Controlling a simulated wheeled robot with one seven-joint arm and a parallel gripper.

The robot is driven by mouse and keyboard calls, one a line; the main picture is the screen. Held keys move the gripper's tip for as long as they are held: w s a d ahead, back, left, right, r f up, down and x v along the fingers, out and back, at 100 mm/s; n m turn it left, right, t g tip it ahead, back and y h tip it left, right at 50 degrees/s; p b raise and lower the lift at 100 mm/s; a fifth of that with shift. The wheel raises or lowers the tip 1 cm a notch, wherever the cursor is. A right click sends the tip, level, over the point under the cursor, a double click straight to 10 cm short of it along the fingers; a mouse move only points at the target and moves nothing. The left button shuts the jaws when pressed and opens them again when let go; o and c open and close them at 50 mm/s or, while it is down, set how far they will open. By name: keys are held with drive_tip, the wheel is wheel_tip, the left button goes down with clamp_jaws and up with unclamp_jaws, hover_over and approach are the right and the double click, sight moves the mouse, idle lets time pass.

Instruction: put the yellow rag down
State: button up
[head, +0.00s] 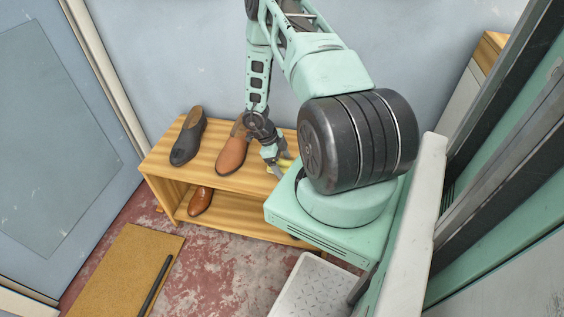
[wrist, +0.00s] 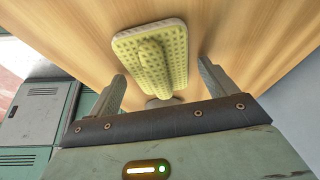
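The yellow rag (wrist: 155,58) is a pale yellow, dimpled, folded piece with a raised ridge along its middle. In the wrist view it appears to lie on the wooden top of the shoe bench (wrist: 240,40). My gripper (wrist: 161,72) is open, with one finger on each side of the rag's near part. Gaps show between the rag and both fingers. In the head view my gripper (head: 279,166) is low over the right part of the bench top (head: 225,184). Only a sliver of the yellow rag (head: 287,163) shows there; my arm hides the rest.
A dark shoe (head: 188,138) and a brown shoe (head: 232,150) stand on the bench top, left of my gripper. Another brown shoe (head: 200,201) is on the lower shelf. A wall is close behind the bench. A tan mat (head: 125,265) with a black rod lies on the floor.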

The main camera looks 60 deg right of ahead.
drive_tip(key=p+v, duration=0.2)
drive_tip(key=v, duration=1)
drive_tip(key=shift+r, duration=0.15)
drive_tip(key=w+a+r+n+t+h, duration=0.1)
drive_tip(key=w+a+r+n+t, duration=0.35)
drive_tip(key=w+a+r, duration=0.35)
drive_tip(key=w+a+r+n+t, duration=0.35)
drive_tip(key=w+a+n, duration=0.25)
drive_tip(key=w, duration=0.3)
drive_tip(key=w+a+r+n+t+y, duration=0.1)
drive_tip(key=a+r+n, duration=0.3)
drive_tip(key=a, duration=0.3)
drive_tip(key=a+r+n+t+y, duration=0.1)
drive_tip(key=a+r+n+y, duration=0.1)
drive_tip(key=a+r+n, duration=0.35)
drive_tip(key=s+a+r+n+g+y, duration=0.1)
drive_tip(key=s+a+r+n+y, duration=0.15)
drive_tip(key=s+a+n, duration=0.55)
drive_tip(key=s+a+r+n+g+y, duration=0.1)
drive_tip(key=s+a+r+n+g, duration=0.3)
drive_tip(key=a, duration=0.8)
drive_tip(key=s+d+n+h, duration=0.1)
drive_tip(key=s+n, duration=0.3)
drive_tip(key=s, duration=0.5)
drive_tip(key=s+r+n+h, duration=0.1)
drive_tip(key=s+n, duration=0.3)
drive_tip(key=s, duration=0.6)
drive_tip(key=shift+s+d+r+n+g+h, duration=0.25)
drive_tip(key=shift+d+n+g+h, duration=0.1)
drive_tip(key=shift+h, duration=0.5)
